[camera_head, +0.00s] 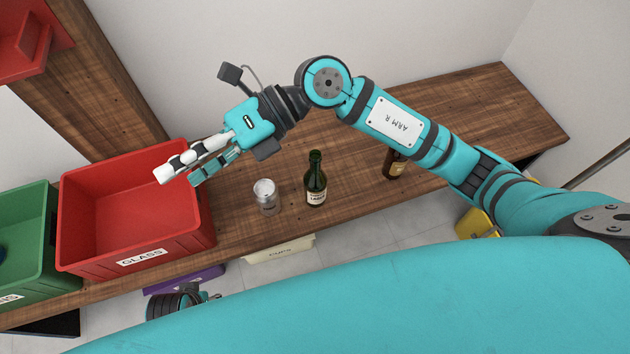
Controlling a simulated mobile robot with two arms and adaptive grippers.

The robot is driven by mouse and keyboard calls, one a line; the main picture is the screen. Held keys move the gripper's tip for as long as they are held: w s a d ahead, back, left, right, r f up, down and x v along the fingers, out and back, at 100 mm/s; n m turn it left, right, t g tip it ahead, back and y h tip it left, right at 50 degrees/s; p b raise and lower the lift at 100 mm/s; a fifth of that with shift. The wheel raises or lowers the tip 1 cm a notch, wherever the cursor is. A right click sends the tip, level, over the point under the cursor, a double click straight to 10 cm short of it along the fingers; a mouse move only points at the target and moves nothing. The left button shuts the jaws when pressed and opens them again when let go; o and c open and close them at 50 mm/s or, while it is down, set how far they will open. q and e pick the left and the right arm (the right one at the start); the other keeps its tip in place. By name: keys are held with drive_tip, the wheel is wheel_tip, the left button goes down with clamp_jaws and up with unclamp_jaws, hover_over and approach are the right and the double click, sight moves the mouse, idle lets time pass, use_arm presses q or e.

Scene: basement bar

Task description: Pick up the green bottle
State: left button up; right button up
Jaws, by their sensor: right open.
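The green bottle (316,181) stands upright on the wooden counter, with a cream label facing me. My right gripper (178,177) is open and empty. It points left over the right rim of the red crate, to the left of the bottle and apart from it. What looks like part of my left gripper (212,297) shows low at the left, below the counter, mostly hidden by my body. Its jaw state is not clear.
A brown bottle (395,164) stands to the right, partly hidden by my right arm. The red GLASS crate (140,257) and a green crate (38,280) sit at left. The counter (500,95) is bare at far right.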

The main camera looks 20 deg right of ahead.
drive_tip(key=w+d+f+n+h, duration=0.1)
drive_tip(key=w+d+f+h, duration=0.1)
drive_tip(key=d+f+h, duration=0.3)
drive_tip(key=m+t+h, duration=0.1)
drive_tip(key=t+h, duration=0.2)
drive_tip(key=h, duration=0.7)
hover_over(316, 154)
wheel_tip(316, 154, down, 5)
wheel_tip(316, 154, down, 11)
drive_tip(key=shift+f+b, duration=0.1)
drive_tip(key=shift+b, duration=0.8)
drive_tip(key=shift+a+f+b, duration=0.1)
drive_tip(key=shift+f+b, duration=0.45)
drive_tip(key=shift+f, duration=2.35)
use_arm(q)
drive_tip(key=w+v, duration=0.2)
drive_tip(key=v, duration=0.7)
drive_tip(key=shift+s+r+t, duration=0.15)
drive_tip(key=shift+r+t, duration=0.15)
drive_tip(key=shift+r, duration=0.35)
use_arm(e)
drive_tip(key=shift+c, duration=0.3)
clamp_jaws()
